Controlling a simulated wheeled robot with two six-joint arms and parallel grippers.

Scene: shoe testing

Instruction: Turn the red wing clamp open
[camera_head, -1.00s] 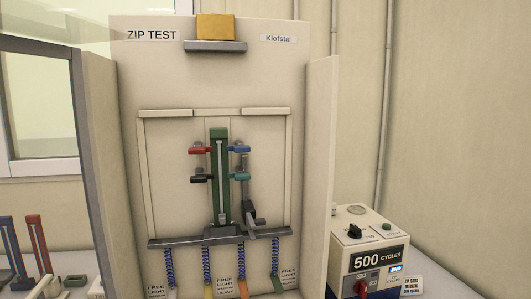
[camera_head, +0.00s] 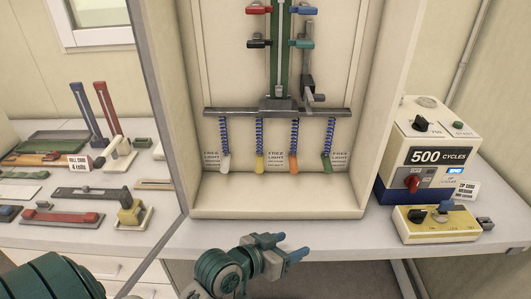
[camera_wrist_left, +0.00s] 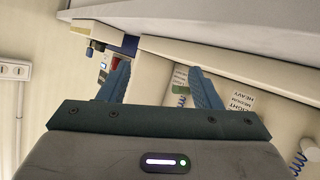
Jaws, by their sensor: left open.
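The red wing clamp (camera_head: 258,9) sits at the top edge of the head view, on the left side of the green upright zip holder (camera_head: 274,60). A black clamp (camera_head: 259,43) is below it, and blue (camera_head: 304,10) and teal (camera_head: 301,43) clamps are on the right side. My left gripper (camera_head: 289,248) is open and empty, low in front of the test cabinet and well below the red clamp. Its two blue fingers stand apart in the left wrist view (camera_wrist_left: 161,85), with nothing between them. The red clamp does not show there. My right gripper is out of view.
A grey bar (camera_head: 278,112) crosses the cabinet, with several springs below it. The cabinet's side walls flank the opening. A cycle counter box (camera_head: 432,165) and a yellow control box (camera_head: 435,222) stand at right. Tools and zip parts cover the left table.

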